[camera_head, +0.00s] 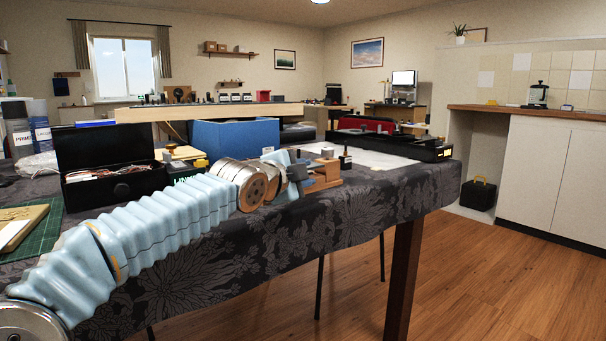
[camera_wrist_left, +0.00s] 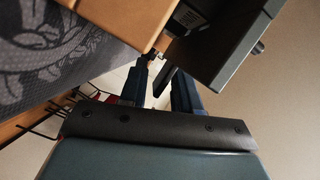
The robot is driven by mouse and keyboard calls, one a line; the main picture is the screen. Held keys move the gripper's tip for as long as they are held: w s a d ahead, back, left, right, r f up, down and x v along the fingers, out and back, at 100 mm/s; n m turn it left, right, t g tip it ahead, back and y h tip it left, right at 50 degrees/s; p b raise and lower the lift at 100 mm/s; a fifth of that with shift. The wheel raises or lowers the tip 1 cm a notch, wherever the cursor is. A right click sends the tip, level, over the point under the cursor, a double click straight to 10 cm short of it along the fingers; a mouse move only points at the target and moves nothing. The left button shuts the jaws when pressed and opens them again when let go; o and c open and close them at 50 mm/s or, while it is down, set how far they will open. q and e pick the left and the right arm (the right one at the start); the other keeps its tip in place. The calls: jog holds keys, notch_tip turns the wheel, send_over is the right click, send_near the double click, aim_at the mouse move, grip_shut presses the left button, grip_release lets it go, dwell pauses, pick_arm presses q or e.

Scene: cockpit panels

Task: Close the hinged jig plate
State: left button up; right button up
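The jig appears to be the small orange-brown wooden fixture (camera_head: 326,174) near the table's right front edge in the head view. A brown block (camera_wrist_left: 115,18) at the top of the left wrist view looks like part of it. I cannot tell the hinged plate's angle. My left gripper (camera_head: 302,172) is just left of the fixture, partly hidden by its own wrist. In the left wrist view its two blue fingers (camera_wrist_left: 160,82) stand apart, with a dark strip showing between them. I cannot tell whether they touch it. My right gripper is out of view.
A grey box-like part (camera_wrist_left: 222,42) is close beyond the fingers in the left wrist view. An open black box (camera_head: 115,182) and a blue bin (camera_head: 235,138) stand behind my left arm. A long black tray (camera_head: 390,145) lies farther back. The patterned cloth (camera_head: 385,200) is bare at the right.

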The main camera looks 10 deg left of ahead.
pick_arm(q)
jog(key=v, duration=1.3)
jog(key=shift+s, duration=0.4)
